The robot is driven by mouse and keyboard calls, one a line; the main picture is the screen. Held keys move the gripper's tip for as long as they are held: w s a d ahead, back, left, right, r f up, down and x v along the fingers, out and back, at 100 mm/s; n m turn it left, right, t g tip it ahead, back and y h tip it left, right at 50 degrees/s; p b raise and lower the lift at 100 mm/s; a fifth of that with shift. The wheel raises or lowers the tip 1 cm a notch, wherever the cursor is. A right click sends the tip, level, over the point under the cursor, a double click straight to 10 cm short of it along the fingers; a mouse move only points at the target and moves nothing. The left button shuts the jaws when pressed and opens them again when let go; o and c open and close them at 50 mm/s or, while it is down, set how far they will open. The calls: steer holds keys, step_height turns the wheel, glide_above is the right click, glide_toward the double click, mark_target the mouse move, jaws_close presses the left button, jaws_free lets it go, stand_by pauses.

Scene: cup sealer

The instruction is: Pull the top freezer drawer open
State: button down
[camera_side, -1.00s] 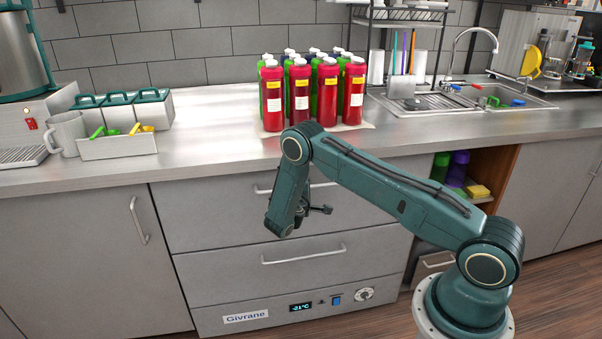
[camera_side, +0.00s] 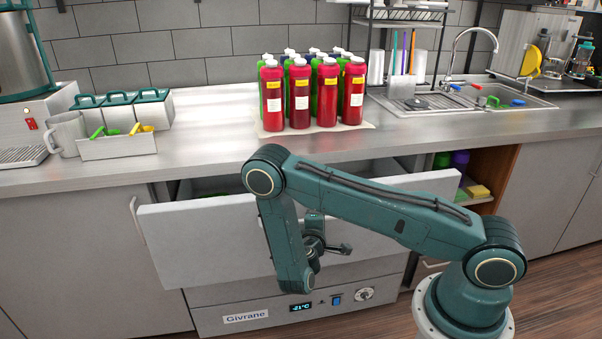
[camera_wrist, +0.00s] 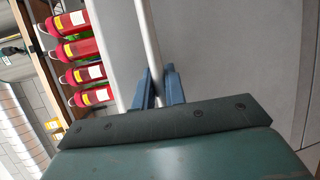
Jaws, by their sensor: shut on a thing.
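The top freezer drawer (camera_side: 200,237) is pulled part of the way out from under the counter. Its inside shows as a dark gap with something green behind the front panel. My gripper (camera_wrist: 156,90) is shut on the drawer's handle (camera_wrist: 147,38), a pale metal bar, in the wrist view. In the side view my arm stands in front of the drawer and hides the handle and most of my gripper. The drawer front also shows in the wrist view (camera_wrist: 215,50).
Several red bottles (camera_side: 326,95) stand on the counter (camera_side: 210,130) above the drawer. The lower freezer panel (camera_side: 240,320) carries a temperature display (camera_side: 300,305) and a knob (camera_side: 364,294). An open shelf (camera_side: 482,200) lies to the right.

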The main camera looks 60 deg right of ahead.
steer(key=s+a, duration=0.8)
stand_by(0.4)
steer(key=c, duration=1.5)
jaws_free()
steer(key=shift+o, duration=0.2)
steer(key=shift+a, duration=0.2)
steer(key=v, duration=1.3)
steer(key=shift+a, duration=0.2)
steer(key=shift+s+r, duration=0.15)
steer(key=shift+r, duration=0.1)
